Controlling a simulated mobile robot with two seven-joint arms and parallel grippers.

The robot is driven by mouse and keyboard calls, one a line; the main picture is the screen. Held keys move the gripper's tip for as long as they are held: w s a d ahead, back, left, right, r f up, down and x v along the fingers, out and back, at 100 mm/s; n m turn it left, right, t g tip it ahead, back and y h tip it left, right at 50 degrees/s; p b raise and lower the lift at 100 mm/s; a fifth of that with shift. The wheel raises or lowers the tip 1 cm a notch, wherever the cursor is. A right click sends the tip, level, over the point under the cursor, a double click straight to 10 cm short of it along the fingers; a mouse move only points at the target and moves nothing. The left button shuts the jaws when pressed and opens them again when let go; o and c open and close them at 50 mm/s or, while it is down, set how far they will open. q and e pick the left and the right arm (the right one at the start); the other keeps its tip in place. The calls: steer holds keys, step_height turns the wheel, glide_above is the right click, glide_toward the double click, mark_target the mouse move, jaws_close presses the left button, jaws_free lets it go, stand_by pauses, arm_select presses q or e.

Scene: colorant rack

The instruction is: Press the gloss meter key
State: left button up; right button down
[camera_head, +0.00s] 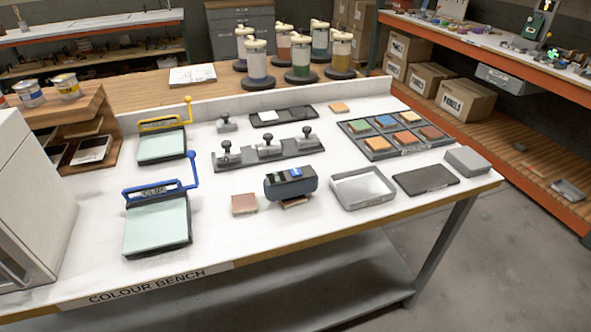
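A dark blue-grey device with a rounded body, which looks like the gloss meter (291,187), stands on the white bench near its front edge, about the middle of the view. Its top carries a small pale blue panel and dark parts; which of them is the key is too small to tell. A brownish tile (296,203) shows partly under its front edge. Neither of my grippers is in view.
A reddish tile (244,204) lies left of the meter and an empty grey tray (363,188) right of it. Behind is a dark strip with several black-knobbed blocks (267,148). Blue-handled (157,232) and yellow-handled (162,148) boards stand left. The bench front (215,240) is clear.

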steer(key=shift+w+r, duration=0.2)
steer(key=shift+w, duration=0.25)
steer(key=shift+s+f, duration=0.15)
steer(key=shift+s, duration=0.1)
